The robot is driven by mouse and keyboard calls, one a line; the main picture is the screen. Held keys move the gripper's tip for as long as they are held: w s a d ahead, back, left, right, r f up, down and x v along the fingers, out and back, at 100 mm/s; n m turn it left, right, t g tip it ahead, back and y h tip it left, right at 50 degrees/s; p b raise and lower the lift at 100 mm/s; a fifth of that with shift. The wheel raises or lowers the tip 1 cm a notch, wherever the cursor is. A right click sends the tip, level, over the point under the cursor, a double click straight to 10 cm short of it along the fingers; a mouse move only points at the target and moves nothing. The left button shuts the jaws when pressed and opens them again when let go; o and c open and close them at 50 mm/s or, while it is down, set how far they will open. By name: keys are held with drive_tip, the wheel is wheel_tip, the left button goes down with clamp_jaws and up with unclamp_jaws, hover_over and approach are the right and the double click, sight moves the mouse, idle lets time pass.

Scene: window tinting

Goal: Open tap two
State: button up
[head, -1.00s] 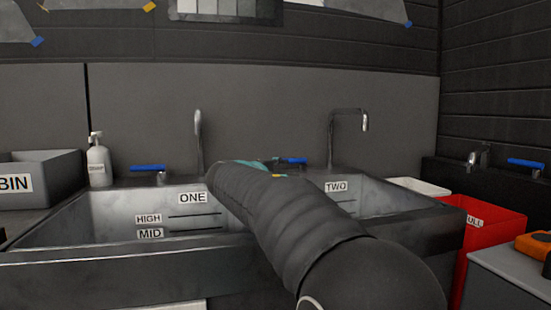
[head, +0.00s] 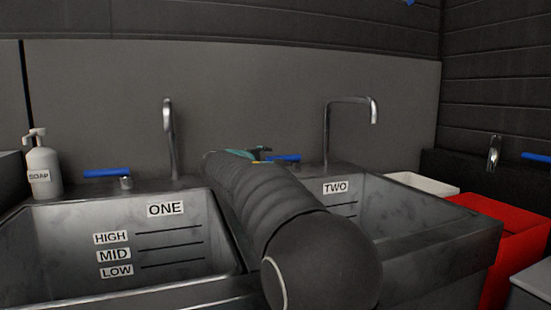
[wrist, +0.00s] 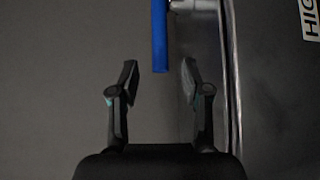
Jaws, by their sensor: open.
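Tap two is a tall bent metal spout (head: 326,130) behind the sink labelled TWO (head: 335,187). Its blue lever handle (head: 284,158) lies to the left of the spout's foot. My gripper (head: 262,154) is beside the left end of this handle, mostly hidden behind my arm in the head view. In the wrist view my gripper (wrist: 160,68) is open, with the end of the blue lever (wrist: 160,40) between its fingertips. I see a gap on both sides of the lever. The lever meets a metal fitting (wrist: 185,5) at the top.
Sink ONE (head: 120,235) is at the left, with its own spout (head: 169,140) and blue handle (head: 106,173). A soap bottle (head: 43,168) stands on the left. A red bin (head: 505,240) and a white container (head: 424,183) are at the right. The back wall is close behind the taps.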

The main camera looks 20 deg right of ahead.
drive_tip(key=p+x, duration=0.1)
drive_tip(key=x, duration=0.6)
drive_tip(key=shift+w+d, duration=0.15)
clamp_jaws()
